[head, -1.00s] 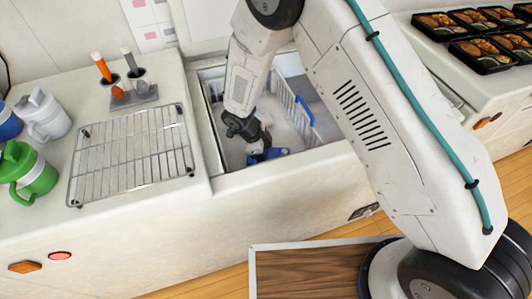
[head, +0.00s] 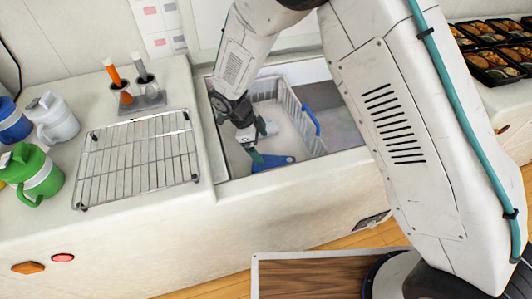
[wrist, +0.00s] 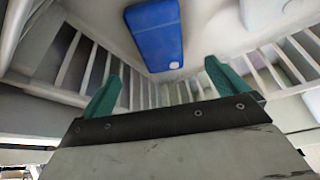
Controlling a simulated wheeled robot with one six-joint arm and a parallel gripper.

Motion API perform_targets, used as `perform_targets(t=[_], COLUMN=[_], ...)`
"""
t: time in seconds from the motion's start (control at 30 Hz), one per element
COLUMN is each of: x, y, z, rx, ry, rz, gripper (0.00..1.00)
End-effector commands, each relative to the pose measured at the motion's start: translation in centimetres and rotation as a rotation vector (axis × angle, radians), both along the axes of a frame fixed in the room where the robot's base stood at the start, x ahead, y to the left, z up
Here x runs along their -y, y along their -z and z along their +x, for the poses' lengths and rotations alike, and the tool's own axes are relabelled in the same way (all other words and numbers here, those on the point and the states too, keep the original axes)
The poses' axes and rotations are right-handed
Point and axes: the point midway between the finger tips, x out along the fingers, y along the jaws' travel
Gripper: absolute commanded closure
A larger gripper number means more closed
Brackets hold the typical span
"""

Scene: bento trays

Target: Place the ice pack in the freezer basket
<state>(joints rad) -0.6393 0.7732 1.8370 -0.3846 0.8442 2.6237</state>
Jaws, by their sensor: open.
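The ice pack (wrist: 155,36) is a flat blue slab with rounded corners and a small pale mark near one end. In the wrist view it lies on a pale floor, framed by the slatted walls of the white freezer basket (wrist: 95,62). In the head view a blue piece that looks like the pack (head: 274,162) shows at the front end of the freezer well. The basket (head: 291,100) has a blue handle on its right side. My gripper (wrist: 162,84) is open, its two green fingers apart with nothing between them. In the head view my gripper (head: 254,156) is down in the well, close beside the pack.
The well is sunk in a white counter (head: 190,95), whose rims are close around my wrist. A wire rack (head: 140,160), a utensil holder (head: 142,100) and several jugs stand on the left. Black bento trays (head: 490,65) are at the upper right.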

Motion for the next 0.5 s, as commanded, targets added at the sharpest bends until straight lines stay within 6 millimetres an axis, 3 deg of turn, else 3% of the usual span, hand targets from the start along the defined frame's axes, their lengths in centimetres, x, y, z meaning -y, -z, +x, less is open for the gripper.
perform_targets(t=[0.13,0.5], x=[-0.6,-0.5], y=[-1.5,-2.5], z=[0.1,0.2], rx=[0.001,-0.004], ry=[0.001,-0.007], rz=[0.001,0.004], gripper=[0.01,0.01])
